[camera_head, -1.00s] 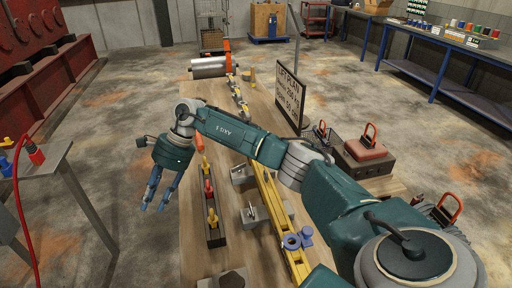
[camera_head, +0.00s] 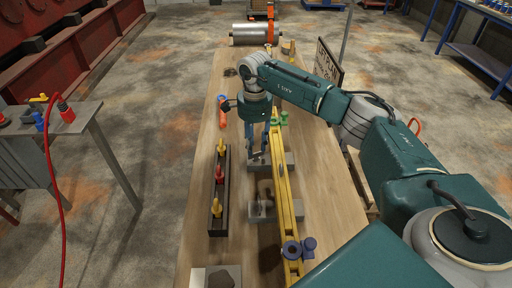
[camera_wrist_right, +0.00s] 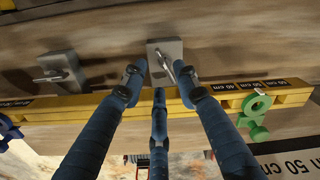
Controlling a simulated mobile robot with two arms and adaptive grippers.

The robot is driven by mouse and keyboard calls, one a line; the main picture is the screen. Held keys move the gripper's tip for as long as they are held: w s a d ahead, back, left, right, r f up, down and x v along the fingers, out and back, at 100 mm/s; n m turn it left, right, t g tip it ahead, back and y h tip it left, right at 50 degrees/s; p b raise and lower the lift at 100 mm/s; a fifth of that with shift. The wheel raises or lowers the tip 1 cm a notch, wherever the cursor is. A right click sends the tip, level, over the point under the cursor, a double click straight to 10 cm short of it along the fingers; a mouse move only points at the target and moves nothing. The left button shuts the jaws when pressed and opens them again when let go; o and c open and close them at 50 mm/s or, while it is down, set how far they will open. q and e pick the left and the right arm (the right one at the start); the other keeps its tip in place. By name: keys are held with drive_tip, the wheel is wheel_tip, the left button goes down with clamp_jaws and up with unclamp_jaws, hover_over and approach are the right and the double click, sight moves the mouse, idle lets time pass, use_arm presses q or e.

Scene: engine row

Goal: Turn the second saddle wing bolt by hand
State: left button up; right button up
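Two grey metal saddles with wing bolts lie along the yellow beam (camera_head: 287,205). The near saddle (camera_head: 262,212) shows on the left of the right wrist view (camera_wrist_right: 62,72). The far saddle (camera_head: 286,158) is partly behind my right fingers in the head view. In the right wrist view, this saddle (camera_wrist_right: 165,48) and its slim wing bolt (camera_wrist_right: 163,63) lie just beyond my fingertips. My right gripper (camera_wrist_right: 160,80) points down over it, its three blue fingers spread apart and holding nothing; contact with the bolt cannot be told. My left gripper is out of view.
A blue clamp (camera_head: 292,250) and a green clamp (camera_head: 282,119) sit on the beam. A dark rack (camera_head: 219,190) with red and yellow pieces lies left of it. A sign (camera_head: 328,62) stands at the right edge.

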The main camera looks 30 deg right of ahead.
sight(256, 153)
drive_tip(key=f, duration=0.1)
drive_tip(key=d+f, duration=0.1)
drive_tip(key=f, duration=0.1)
drive_tip(key=shift+w+p, duration=0.15)
drive_tip(key=shift+p, duration=0.15)
drive_tip(key=shift+f, duration=0.45)
drive_tip(key=shift+a, duration=0.1)
clamp_jaws()
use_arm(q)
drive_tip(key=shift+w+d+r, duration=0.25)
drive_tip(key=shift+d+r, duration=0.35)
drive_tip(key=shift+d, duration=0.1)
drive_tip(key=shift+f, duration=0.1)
